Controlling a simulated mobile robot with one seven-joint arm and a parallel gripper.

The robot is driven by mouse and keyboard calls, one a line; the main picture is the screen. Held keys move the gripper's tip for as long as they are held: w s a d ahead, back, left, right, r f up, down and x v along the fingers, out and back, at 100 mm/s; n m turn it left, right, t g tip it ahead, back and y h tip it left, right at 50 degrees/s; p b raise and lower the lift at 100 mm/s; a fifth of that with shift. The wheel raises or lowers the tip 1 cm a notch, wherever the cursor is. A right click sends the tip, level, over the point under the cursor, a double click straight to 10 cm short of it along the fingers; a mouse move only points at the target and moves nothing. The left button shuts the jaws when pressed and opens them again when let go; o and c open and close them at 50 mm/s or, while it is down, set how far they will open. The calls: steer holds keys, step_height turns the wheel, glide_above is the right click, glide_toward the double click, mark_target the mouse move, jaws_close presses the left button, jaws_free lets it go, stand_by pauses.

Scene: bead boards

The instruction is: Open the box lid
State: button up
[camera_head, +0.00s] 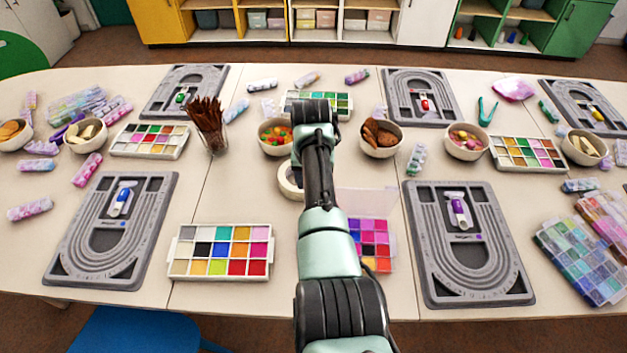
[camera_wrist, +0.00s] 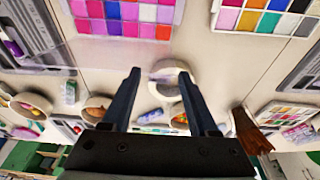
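A box of pink, purple and red compartments (camera_head: 376,230) lies at the near middle of the table, partly hidden by my arm. It also shows at the top of the wrist view (camera_wrist: 122,20). A clear, faintly pink lid panel (camera_head: 366,200) extends from its far edge, looking swung back off the compartments; its exact angle is hard to tell. In the wrist view the panel is faint (camera_wrist: 112,53). My gripper (camera_wrist: 162,73) is open, its two fingers apart with nothing held between them. It is beyond the box, over the table middle; its fingers are hidden in the head view.
A white tape roll (camera_head: 288,184) lies just left of my arm. A colour tray (camera_head: 220,275) and grey bead boards (camera_head: 160,240) (camera_head: 415,270) flank the box. Bowls (camera_head: 381,152) and a cup of brown sticks (camera_head: 216,145) stand farther back. Closed clear boxes (camera_head: 580,262) lie at right.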

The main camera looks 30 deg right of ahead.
steer(key=shift+o, duration=0.2)
steer(key=v, duration=1.3)
